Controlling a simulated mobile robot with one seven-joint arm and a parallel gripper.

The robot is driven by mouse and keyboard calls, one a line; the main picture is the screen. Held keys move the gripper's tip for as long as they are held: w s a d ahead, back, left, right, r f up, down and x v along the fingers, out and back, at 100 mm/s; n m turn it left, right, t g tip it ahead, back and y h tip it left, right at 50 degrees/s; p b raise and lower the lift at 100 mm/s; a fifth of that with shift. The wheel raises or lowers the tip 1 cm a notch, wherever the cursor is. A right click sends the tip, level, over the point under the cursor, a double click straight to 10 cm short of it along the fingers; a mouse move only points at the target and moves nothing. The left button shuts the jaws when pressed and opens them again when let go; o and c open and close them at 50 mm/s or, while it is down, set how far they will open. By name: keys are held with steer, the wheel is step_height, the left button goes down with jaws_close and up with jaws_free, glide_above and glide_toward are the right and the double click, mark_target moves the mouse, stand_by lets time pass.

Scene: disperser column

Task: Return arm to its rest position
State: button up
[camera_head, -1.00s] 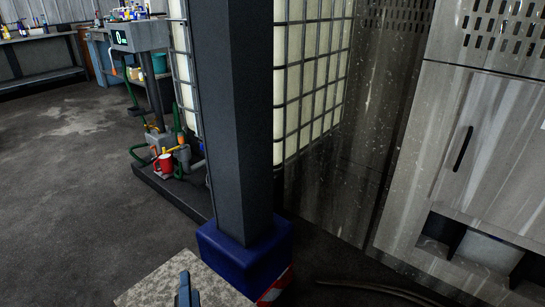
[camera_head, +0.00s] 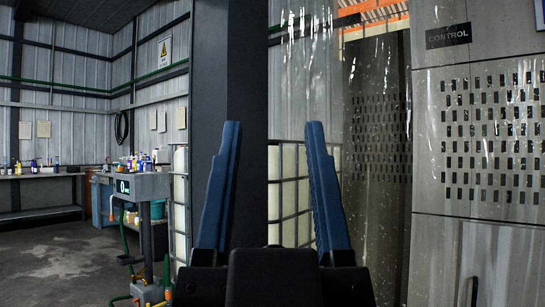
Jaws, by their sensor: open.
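My gripper (camera_head: 272,145) shows large in the middle of the camera_head view. Its two blue fingers point up and stand wide apart. Nothing is between the fingertips except the background, and the gripper holds nothing. The black gripper body (camera_head: 272,280) is at the bottom edge of the picture. The rest of my arm is out of view.
A dark steel column (camera_head: 245,90) stands behind the gripper. White caged tanks (camera_head: 290,195) are behind it. A grey control cabinet (camera_head: 475,190) fills the right. A scale display (camera_head: 135,187) on a post stands left. Benches line the far left wall, with open floor (camera_head: 60,255) in front.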

step_height(320, 180, up, 31)
steer(key=p, duration=3.1)
steer(key=shift+r, duration=0.15)
